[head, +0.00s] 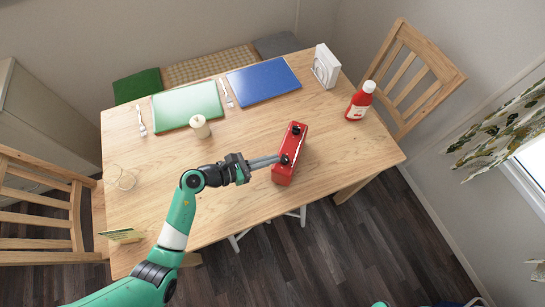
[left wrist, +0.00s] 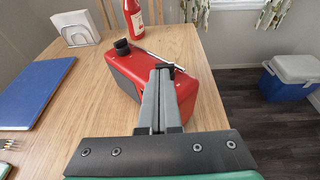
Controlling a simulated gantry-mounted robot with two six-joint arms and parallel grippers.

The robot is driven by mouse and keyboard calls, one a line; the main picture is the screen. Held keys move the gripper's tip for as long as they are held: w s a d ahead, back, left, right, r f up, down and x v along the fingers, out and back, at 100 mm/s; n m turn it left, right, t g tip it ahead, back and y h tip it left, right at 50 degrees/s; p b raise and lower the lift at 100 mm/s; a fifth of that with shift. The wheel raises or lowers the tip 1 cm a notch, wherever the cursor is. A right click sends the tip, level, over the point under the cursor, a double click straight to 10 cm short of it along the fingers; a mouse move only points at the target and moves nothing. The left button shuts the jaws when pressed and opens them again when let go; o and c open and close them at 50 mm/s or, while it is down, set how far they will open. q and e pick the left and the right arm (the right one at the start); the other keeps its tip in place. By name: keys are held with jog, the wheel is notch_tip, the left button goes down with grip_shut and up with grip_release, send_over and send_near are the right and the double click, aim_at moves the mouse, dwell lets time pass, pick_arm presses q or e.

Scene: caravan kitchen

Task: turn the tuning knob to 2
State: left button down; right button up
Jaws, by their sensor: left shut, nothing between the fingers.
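A red radio (head: 287,168) with black knobs on its top stands near the front edge of the wooden table. One knob (head: 296,129) is at its far end and another knob (head: 285,159) is at its near end. My left gripper (head: 277,160) is shut and empty, its fingertips at the near knob; I cannot tell if they touch it. In the left wrist view, the shut fingers (left wrist: 164,74) reach over the red radio (left wrist: 125,75) and mostly hide the near knob. The far knob (left wrist: 122,47) shows clearly there. The dial marks are too small to read. My right gripper is not in view.
A red bottle (head: 359,101) and a white napkin holder (head: 326,66) stand behind the radio. A blue board (head: 263,81), a green board (head: 187,104), a candle (head: 200,127) and a glass (head: 120,177) are further left. The table (head: 240,130) is clear around the radio.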

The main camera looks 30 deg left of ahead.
pick_arm(q)
jog(key=shift+w+d, duration=0.25)
jog(key=shift+w, duration=0.1)
jog(key=shift+w+m+h+b, duration=0.25)
jog(key=shift+m+h+b, duration=0.05)
jog(key=shift+b, duration=0.2)
jog(key=shift+g, duration=0.3)
